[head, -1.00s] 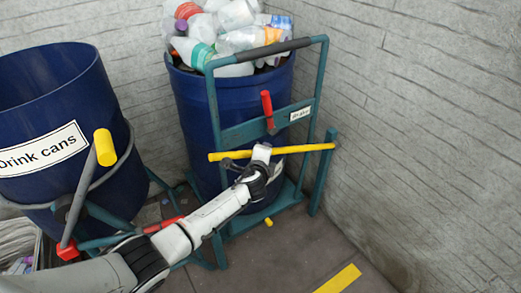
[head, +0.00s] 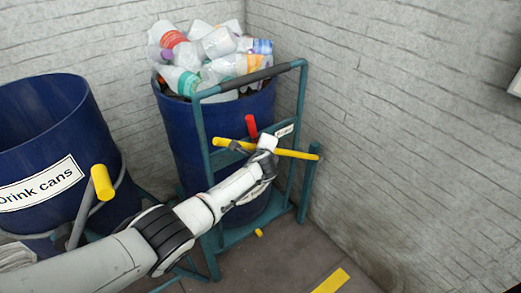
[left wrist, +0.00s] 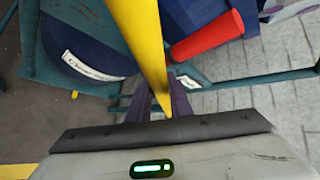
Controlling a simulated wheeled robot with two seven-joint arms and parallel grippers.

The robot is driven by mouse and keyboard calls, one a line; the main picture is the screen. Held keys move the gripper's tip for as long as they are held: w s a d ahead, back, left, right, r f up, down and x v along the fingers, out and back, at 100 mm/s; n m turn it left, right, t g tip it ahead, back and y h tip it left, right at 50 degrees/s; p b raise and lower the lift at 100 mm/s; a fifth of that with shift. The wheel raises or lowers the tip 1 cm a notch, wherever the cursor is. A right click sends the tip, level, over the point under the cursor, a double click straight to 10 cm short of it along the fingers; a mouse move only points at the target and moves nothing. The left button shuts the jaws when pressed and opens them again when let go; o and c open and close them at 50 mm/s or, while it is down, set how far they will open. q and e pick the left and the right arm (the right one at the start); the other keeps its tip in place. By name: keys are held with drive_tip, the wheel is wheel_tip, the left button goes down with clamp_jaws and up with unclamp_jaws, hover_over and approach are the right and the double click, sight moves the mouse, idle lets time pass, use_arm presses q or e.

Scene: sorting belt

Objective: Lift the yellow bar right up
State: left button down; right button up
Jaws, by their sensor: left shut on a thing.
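The yellow bar (head: 295,154) lies across the front of a teal trolley frame (head: 203,130) that stands before a blue barrel. In the head view its left end is higher than its right end, which is by a short teal post (head: 307,180). My left gripper (head: 264,146) is shut on the bar near its middle and hides part of it. In the left wrist view the yellow bar (left wrist: 148,45) runs down between my fingers. My right gripper is not in view.
A red handle (head: 251,126) sits just above the bar. The blue barrel (head: 175,130) is heaped with plastic bottles (head: 210,55). A "Drink cans" barrel (head: 45,130) with a yellow-ended lever (head: 102,182) stands left. Grey walls close behind and right; floor is clear in front.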

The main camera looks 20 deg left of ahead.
use_arm(q)
drive_tip(key=c, duration=1.6)
unclamp_jaws()
drive_tip(key=shift+r, duration=0.1)
drive_tip(key=shift+s+d+r+p, duration=0.2)
drive_tip(key=shift+s+r+p, duration=0.25)
drive_tip(key=shift+p, duration=0.3)
drive_tip(key=shift+f+p+v, duration=0.2)
drive_tip(key=shift+p+v, duration=0.6)
drive_tip(key=shift+v, duration=3.6)
drive_tip(key=shift+s, duration=0.15)
